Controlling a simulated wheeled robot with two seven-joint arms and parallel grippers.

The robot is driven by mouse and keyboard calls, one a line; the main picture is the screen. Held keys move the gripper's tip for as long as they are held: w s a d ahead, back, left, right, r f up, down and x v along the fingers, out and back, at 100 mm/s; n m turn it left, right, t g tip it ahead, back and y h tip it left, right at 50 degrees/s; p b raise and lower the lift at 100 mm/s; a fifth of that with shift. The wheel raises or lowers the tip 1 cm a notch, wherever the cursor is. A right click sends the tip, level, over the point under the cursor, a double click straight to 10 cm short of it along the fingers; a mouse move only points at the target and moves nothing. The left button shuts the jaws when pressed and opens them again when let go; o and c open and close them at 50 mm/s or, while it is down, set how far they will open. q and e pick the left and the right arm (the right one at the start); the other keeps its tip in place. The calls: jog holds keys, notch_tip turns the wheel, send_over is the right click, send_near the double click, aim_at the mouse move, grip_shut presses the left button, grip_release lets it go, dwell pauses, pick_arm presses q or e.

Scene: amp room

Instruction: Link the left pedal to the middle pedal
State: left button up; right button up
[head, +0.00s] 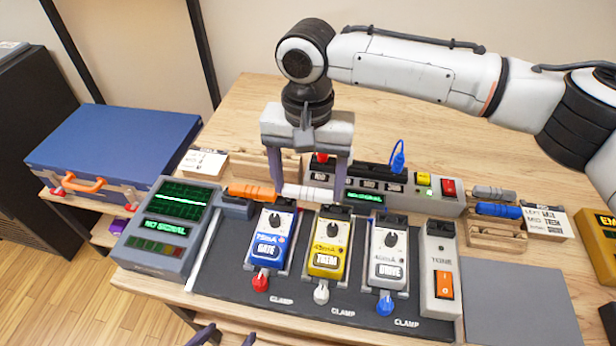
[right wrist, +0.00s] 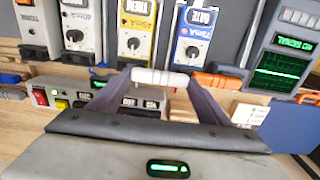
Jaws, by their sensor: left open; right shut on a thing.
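The left pedal, blue and marked GATE (head: 268,241), the middle pedal, yellow and marked TREM (head: 327,245), and the right pedal, white and marked DRIVE (head: 387,255), stand side by side on a dark board. My right gripper (head: 308,188) points down behind the blue and yellow pedals. It is shut on a white link (head: 304,192), which lies crosswise between its fingers. The right wrist view shows the white link (right wrist: 160,78) lengthwise between the fingertips, by the pedals' back ends. Whether it touches the pedals I cannot tell. My left gripper (head: 222,339) is open and empty at the bottom edge.
An orange connector (head: 250,192) sits left of the blue pedal's back end. A NO SIGNAL screen unit (head: 168,225) stands left. A TONE box (head: 440,265) stands right. Grey and blue connectors (head: 498,211) lie on a wooden rack. A power unit (head: 430,200) is behind the pedals.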

jog(key=shift+p, duration=0.8)
dwell(0.4)
jog(key=shift+f+p, duration=0.35)
jog(key=shift+f, duration=0.3)
dwell(0.5)
jog(key=shift+f+p, duration=0.15)
jog(key=shift+p, duration=0.25)
jog(key=shift+f, duration=0.25)
dwell(0.6)
jog(key=o, duration=1.9)
jog(key=shift+r, duration=0.1)
jog(key=shift+c, duration=0.2)
jog(key=shift+s+a, duration=0.1)
jog(key=shift+a, duration=0.05)
